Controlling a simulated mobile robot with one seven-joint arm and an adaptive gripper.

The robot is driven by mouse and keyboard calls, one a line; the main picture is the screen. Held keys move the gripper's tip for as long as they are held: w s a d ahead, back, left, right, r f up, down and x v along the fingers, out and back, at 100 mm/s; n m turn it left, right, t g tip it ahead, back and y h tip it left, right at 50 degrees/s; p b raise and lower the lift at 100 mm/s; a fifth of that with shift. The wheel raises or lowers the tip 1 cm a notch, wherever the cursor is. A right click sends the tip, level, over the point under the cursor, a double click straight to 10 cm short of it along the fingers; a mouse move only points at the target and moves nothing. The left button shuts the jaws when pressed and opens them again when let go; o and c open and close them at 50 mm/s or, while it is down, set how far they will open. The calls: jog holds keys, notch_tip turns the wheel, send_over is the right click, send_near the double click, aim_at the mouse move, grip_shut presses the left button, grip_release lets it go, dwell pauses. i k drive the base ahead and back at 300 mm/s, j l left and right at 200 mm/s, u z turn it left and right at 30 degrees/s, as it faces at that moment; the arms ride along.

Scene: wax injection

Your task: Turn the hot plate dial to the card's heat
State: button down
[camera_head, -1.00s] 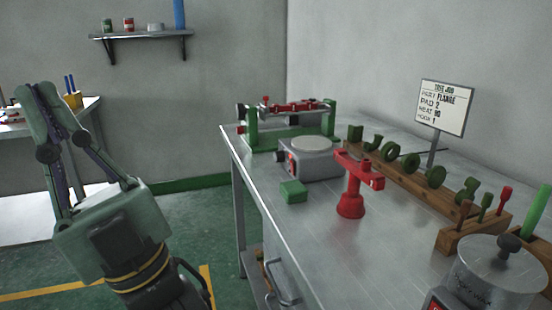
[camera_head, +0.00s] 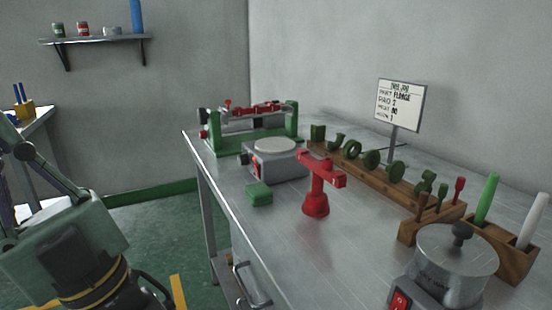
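The hot plate (camera_head: 283,165) is a grey box with a pale round top, on the metal bench. A small dark knob and a red patch show on its left-facing side; the dial's marks are too small to read. My gripper (camera_head: 12,165) is at the far left, over the floor and away from the bench. Its fingertips are cut off by the picture edge, so its opening is hidden.
A green block (camera_head: 259,194) and a red stand (camera_head: 317,195) are in front of the hot plate. A green-framed device (camera_head: 252,133) is behind it. A wooden rack (camera_head: 375,181) of green shapes runs right. A lidded pot (camera_head: 452,270) is front right.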

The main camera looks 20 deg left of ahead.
aim_at(243, 160)
jog(key=i+j+u, duration=0.15)
jog(key=j, duration=0.2)
jog(key=i+j+u, duration=0.1)
jog(key=j, duration=0.3)
jog(key=i+j+u, duration=0.15)
jog(key=i+j, duration=0.05)
jog(key=j, duration=0.1)
